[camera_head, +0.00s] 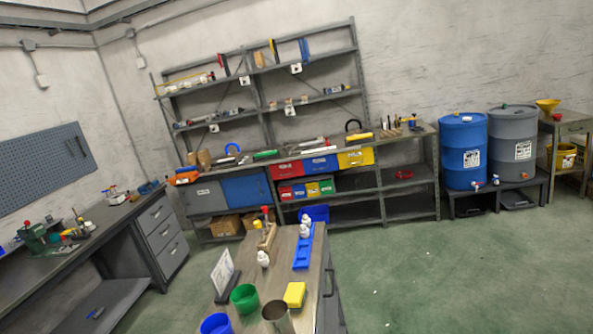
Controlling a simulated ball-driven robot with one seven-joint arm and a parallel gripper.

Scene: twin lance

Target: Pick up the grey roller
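Small grey and blue cylinders also lie on the shelves (305,101) above. My gripper is not in view.
A nearer table (250,271) holds green and blue cups, a metal cup, a yellow block and white bottles. A workbench (130,215) stands left; blue (463,150) and grey (512,147) drums stand right. Green floor (430,280) is open at right.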

